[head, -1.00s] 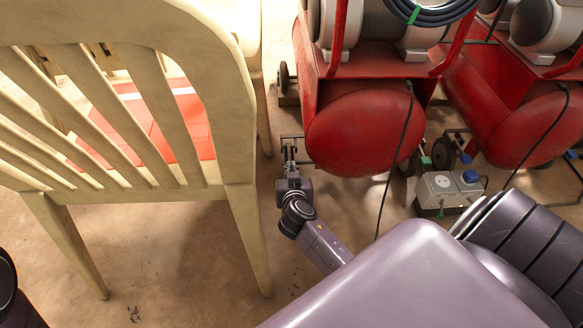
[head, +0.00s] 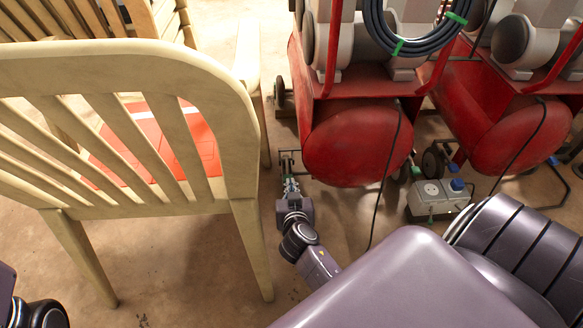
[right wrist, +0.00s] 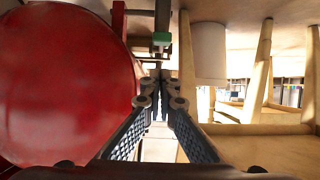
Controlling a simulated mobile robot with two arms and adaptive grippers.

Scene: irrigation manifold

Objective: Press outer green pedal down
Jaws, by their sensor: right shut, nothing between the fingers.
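A green pedal (right wrist: 161,38) shows in the right wrist view, on a dark bar just beyond my fingertips. My right gripper (right wrist: 157,88) is shut and empty, with its fingers pointing toward the pedal's bar. A visible gap in the picture separates the fingertips from the green part; I cannot tell whether they touch the bar. In the head view my right gripper (head: 290,180) is low near the floor, between the chair and the red tank, at a small dark frame (head: 288,156). The pedal is not clear there. My left gripper is not in view.
A red tank (head: 350,145) stands close beside the right gripper; a second red tank (head: 490,125) is farther right. A pale wooden chair (head: 240,130) with a red item (head: 170,140) stands at left. A grey box (head: 432,197) and a black cable (head: 386,180) are at right.

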